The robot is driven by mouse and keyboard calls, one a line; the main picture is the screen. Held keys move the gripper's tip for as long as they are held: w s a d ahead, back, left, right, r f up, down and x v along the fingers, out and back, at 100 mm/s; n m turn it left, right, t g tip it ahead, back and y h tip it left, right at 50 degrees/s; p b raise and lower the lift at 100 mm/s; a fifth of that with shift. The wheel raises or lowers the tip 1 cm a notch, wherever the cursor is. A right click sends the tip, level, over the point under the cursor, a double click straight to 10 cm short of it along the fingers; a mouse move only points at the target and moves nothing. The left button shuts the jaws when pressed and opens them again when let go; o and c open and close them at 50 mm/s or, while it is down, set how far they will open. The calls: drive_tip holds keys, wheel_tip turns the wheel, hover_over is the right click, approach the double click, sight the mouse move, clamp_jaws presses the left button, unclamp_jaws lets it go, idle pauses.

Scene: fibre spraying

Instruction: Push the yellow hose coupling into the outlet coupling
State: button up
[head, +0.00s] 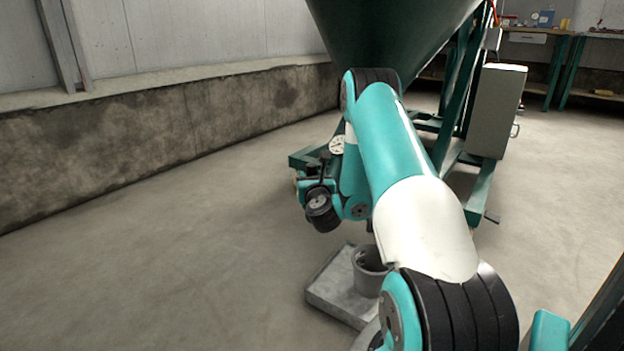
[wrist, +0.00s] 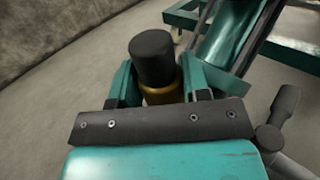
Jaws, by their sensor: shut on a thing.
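In the wrist view my gripper (wrist: 160,78) has its two teal fingers on either side of the yellow hose coupling (wrist: 162,96). The gripper is shut on it. Only a yellow-brown band of the coupling shows between the fingers, below a black cylinder (wrist: 152,56) that sticks up past them. I cannot tell whether the coupling touches the outlet coupling, which I cannot make out clearly. In the head view my forearm and wrist hide the gripper and the yellow coupling.
A dial gauge (head: 337,145) shows beside my wrist. The green hopper (head: 395,35) stands behind on a green frame (head: 482,192), with a grey cabinet (head: 497,110) at right. The floor at left is clear up to the wall.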

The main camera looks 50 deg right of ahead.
drive_tip(key=shift+f+b, duration=0.65)
drive_tip(key=o, duration=1.1)
drive_tip(key=shift+r, duration=0.1)
